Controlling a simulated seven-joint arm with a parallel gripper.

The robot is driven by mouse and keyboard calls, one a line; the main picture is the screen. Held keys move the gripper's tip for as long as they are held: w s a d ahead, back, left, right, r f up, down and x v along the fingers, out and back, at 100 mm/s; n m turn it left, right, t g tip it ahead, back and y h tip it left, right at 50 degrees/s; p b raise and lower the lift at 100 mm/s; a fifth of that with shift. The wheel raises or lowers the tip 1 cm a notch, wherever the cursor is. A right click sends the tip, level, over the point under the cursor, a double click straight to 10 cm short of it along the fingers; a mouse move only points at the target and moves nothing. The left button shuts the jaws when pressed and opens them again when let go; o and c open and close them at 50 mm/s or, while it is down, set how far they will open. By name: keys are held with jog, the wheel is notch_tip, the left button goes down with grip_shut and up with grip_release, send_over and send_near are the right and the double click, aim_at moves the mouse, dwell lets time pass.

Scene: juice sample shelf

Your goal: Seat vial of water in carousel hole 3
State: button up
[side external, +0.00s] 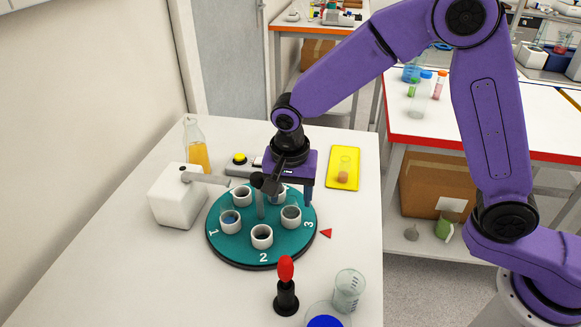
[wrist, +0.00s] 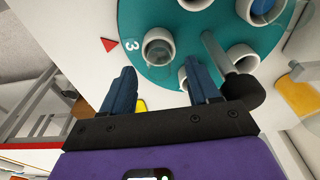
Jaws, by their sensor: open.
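The teal carousel (side external: 228,250) carries several white cups around its post, with 1, 2 and 3 printed on its rim. The cup beside the 3 (side external: 291,217) also shows in the wrist view (wrist: 158,47); clear glass seems to stand in it. The cup near the 1 (side external: 231,222) holds a clear vial with bluish liquid, possibly the water. My gripper (wrist: 161,82) is open, pointing down over the carousel's back right. A rear cup (wrist: 184,80) is partly hidden by a finger. I see nothing held between the fingers.
A white box with an arm (side external: 178,198) and an orange-juice flask (side external: 198,155) stand left. A red-topped stand (side external: 286,285) and beaker (side external: 348,290) are in front. A red triangle (side external: 325,233) lies by the 3.

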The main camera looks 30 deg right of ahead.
aim_at(290, 219)
notch_tip(290, 219, up, 17)
jog(key=s+a, duration=0.1)
jog(key=s, duration=0.1)
jog(key=s+d+f+n, duration=0.5)
jog(key=s+d+n, duration=0.5)
jog(key=s, duration=0.2)
jog(key=s+d+f+n+y, duration=0.1)
jog(key=s+d+f+n, duration=0.4)
jog(key=s+d+n, duration=0.4)
jog(key=s+n, duration=0.2)
jog(key=s, duration=0.1)
jog(key=shift+s+d+f+g, duration=0.2)
jog(key=shift+d+f+g, duration=0.05)
jog(key=shift+d+g, duration=0.15)
dwell(0.7)
